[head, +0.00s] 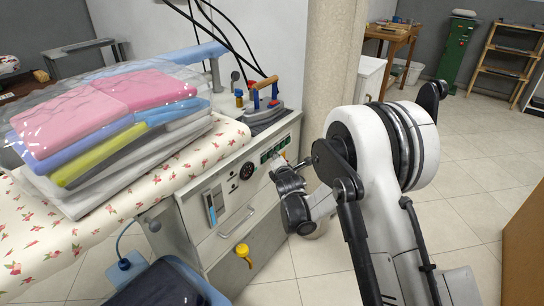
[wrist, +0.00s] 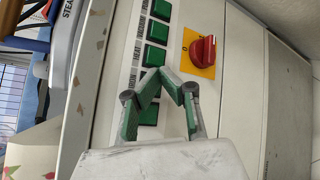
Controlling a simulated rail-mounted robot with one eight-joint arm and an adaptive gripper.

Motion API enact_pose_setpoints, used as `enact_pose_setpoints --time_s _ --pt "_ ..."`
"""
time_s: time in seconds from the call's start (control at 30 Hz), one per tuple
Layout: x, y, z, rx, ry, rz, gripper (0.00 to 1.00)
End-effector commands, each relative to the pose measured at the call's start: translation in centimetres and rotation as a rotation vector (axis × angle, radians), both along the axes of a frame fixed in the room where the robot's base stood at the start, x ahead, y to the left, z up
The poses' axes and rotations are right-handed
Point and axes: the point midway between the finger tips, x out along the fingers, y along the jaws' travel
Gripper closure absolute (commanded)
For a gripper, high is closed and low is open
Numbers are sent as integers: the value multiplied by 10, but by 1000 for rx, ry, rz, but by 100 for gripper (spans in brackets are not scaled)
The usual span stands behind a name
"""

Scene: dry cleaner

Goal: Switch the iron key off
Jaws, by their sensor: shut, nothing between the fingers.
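A column of green rocker keys (wrist: 157,31) is set in the white control panel of the ironing station. The fingers partly cover the lower keys (wrist: 148,113). I cannot tell whether the tips touch a key. In the head view the keys (head: 267,156) are small, and my wrist is close in front of the panel.
A red rotary knob (wrist: 203,55) on a yellow plate lies right beside the keys. An iron (head: 266,112) rests on top of the station. Folded, wrapped laundry (head: 85,125) lies on the floral ironing board (head: 75,232).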

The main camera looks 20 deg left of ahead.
Motion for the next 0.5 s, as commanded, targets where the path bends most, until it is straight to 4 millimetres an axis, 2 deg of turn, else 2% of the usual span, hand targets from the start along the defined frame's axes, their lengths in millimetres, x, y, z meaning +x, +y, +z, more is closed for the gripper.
enact_pose_setpoints --time_s 0.5 --pt "-2 -11 -1 1 1 -2 100"
